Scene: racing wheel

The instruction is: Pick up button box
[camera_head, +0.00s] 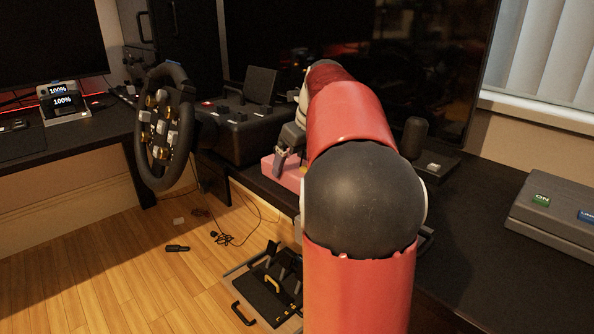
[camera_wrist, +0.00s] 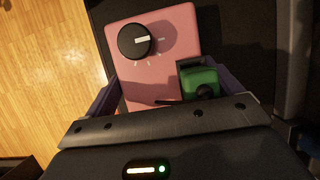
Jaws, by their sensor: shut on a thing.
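The button box is a pink box (camera_wrist: 180,38) with a black dial on top, seen in the wrist view between my gripper's fingers. A green block with a black knob (camera_wrist: 205,85) sits at its near right corner. My gripper (camera_wrist: 165,95) is shut on the pink box, with a purple-tinted finger at each side. In the head view the pink box (camera_head: 283,170) shows in part at the desk's edge, and my gripper (camera_head: 284,160) is over it. My red arm hides most of the box there. I cannot tell whether the box touches the desk.
A steering wheel (camera_head: 163,128) and its black base (camera_head: 240,128) stand left of my gripper. A black cylinder (camera_head: 413,138) stands to the right. A grey box with a green ON button (camera_head: 560,210) lies far right. Pedals (camera_head: 270,285) are on the floor. The right desk (camera_head: 475,235) has clear room.

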